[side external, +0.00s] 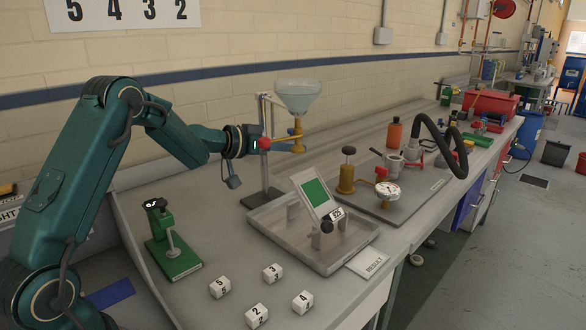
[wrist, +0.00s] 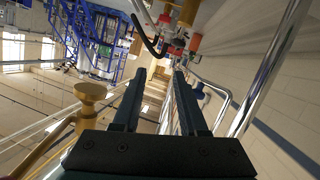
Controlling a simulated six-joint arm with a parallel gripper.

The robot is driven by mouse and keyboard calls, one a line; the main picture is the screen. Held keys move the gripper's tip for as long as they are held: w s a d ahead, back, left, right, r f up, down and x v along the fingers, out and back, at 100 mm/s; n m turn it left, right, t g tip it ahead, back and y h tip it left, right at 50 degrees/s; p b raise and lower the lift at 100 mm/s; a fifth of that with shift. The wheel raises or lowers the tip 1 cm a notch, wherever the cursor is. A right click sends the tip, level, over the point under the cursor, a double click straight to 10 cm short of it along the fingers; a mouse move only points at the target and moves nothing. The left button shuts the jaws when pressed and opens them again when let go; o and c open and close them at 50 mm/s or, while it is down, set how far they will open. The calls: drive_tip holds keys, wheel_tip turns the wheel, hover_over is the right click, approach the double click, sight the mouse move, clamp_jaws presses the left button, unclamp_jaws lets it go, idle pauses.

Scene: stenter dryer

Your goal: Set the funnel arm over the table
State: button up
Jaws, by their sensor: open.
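The funnel (side external: 298,95) is a pale, translucent cone held high beside a metal stand (side external: 264,185) near the back wall. A brass part (wrist: 90,93) is left of the fingers, and chrome rods (wrist: 272,70) are to the right.
A grey tray (side external: 268,240) holding a green-screen device (side external: 314,192) stands before the stand. A plate with a gauge (side external: 387,191) and a black hose (side external: 440,150) is to the right. A green press (side external: 170,240) and several numbered blocks (side external: 220,287) are in front.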

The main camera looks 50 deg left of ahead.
sight(289, 131)
drive_tip(key=s+a+f+n+g+y, duration=0.2)
drive_tip(key=s+a+f+g+y, duration=0.2)
drive_tip(key=s+a+g+y, duration=0.3)
drive_tip(key=w+r+m+t, duration=0.1)
drive_tip(key=r+t, duration=0.1)
drive_tip(key=r, duration=0.1)
drive_tip(key=w+r+m+t, duration=0.1)
drive_tip(key=w+r+t, duration=0.1)
drive_tip(key=r+t, duration=0.1)
drive_tip(key=w+r+m+t, duration=0.1)
drive_tip(key=r+t, duration=0.2)
drive_tip(key=r, duration=0.1)
drive_tip(key=shift+w+r, duration=0.25)
drive_tip(key=shift+r, duration=0.1)
drive_tip(key=shift+w+d+f+n+t+h, duration=0.25)
drive_tip(key=shift+w+f+n+t, duration=0.15)
drive_tip(key=shift+w+f, duration=0.65)
drive_tip(key=shift+w+d+f+n+t+h, duration=0.2)
drive_tip(key=shift+w+f+n+t, duration=0.2)
drive_tip(key=shift+w+f, duration=0.65)
drive_tip(key=shift+w+d+f+n+t+h, duration=0.3)
drive_tip(key=shift+w+f, duration=0.35)
drive_tip(key=shift+w, duration=0.7)
